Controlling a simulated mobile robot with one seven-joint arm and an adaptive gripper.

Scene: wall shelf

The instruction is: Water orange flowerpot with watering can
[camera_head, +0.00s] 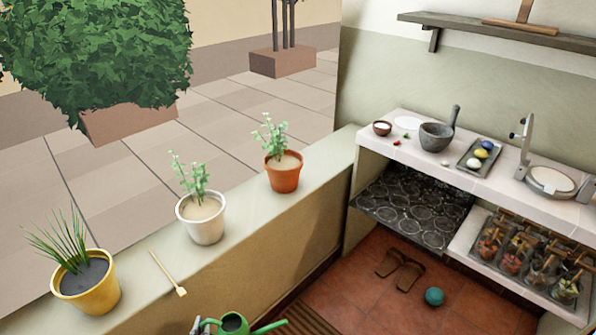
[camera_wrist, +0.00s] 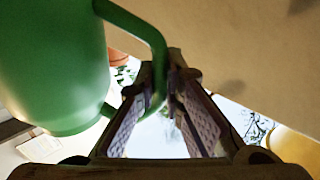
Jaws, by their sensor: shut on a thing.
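The green watering can (camera_head: 233,323) is at the bottom edge of the head view, in front of the ledge, partly cut off. Its spout points right. In the wrist view the can (camera_wrist: 50,70) fills the upper left, and its handle runs down between the fingers of my gripper (camera_wrist: 162,82). My gripper is shut on this handle. The orange flowerpot (camera_head: 284,178), with a leafy green plant, stands upright on the ledge, up and to the right of the can and apart from it. A small orange patch beside the can in the wrist view may be this pot.
A white pot (camera_head: 202,221) and a yellow pot (camera_head: 86,287) with plants stand on the same ledge (camera_head: 330,160). A wooden tool (camera_head: 166,272) lies between them. A counter (camera_head: 400,122) with a mortar (camera_head: 437,135) is at the right.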

